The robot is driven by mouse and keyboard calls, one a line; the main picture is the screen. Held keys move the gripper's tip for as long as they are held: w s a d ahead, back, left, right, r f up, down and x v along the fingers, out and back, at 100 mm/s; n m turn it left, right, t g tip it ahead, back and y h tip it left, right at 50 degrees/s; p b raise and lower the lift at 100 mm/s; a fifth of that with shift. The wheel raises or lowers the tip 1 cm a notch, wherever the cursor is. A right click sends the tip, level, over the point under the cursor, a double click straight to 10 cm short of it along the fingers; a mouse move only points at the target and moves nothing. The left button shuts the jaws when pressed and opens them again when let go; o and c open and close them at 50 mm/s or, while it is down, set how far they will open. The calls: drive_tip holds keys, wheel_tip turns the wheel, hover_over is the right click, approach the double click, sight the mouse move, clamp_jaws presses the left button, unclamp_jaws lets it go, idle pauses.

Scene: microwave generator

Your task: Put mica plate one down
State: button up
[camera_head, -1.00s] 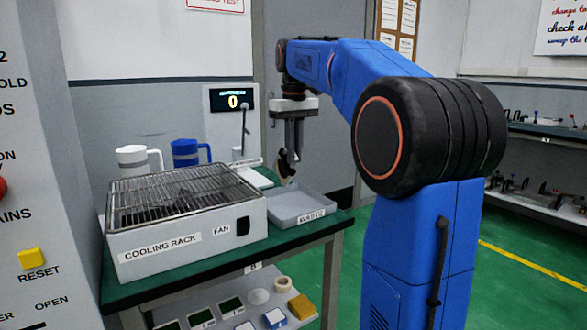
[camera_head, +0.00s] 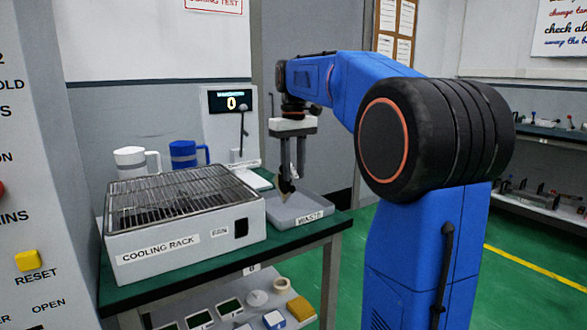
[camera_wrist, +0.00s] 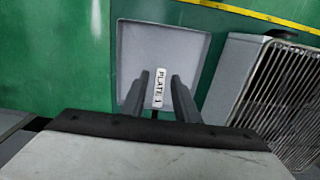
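My gripper (camera_head: 287,184) points down over the waste tray on the green bench. A small tan and dark piece, mica plate one (camera_head: 282,188), shows at its fingertips, low over the tray. The fingers look shut on it, though the contact is partly hidden. In the wrist view, a white tag reading PLATE 1 (camera_wrist: 159,88) lies between the two fingers. The grey waste tray (camera_head: 311,222) is shallow and also shows behind the fingers in the wrist view (camera_wrist: 188,42). I cannot tell whether the plate touches the tray floor.
The cooling rack (camera_head: 160,252) stands left of the tray, its wire top empty. A display unit reading 0 (camera_head: 231,103), a white mug (camera_head: 130,160) and a blue mug (camera_head: 184,152) stand behind. A lower shelf holds several small items, including a yellow block (camera_head: 300,308).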

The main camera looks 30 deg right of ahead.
drive_tip(key=shift+r, duration=0.15)
wheel_tip(320, 180, up, 12)
drive_tip(key=shift+r, duration=0.2)
idle(0.5)
drive_tip(key=s+a+f+t, duration=0.2)
drive_tip(key=s+a+f, duration=0.7)
drive_tip(key=s+f, duration=0.45)
drive_tip(key=s+a+f+t, duration=0.1)
drive_tip(key=s+a+f, duration=0.1)
drive_tip(key=s+f, duration=0.6)
drive_tip(key=s+a+f+t, duration=0.1)
drive_tip(key=s+a+f, duration=0.1)
drive_tip(key=s+f, duration=0.5)
wheel_tip(320, 180, down, 7)
drive_tip(key=shift+s+a+r+t, duration=0.15)
drive_tip(key=shift+s+a+t, duration=0.2)
drive_tip(key=shift+s+t, duration=0.05)
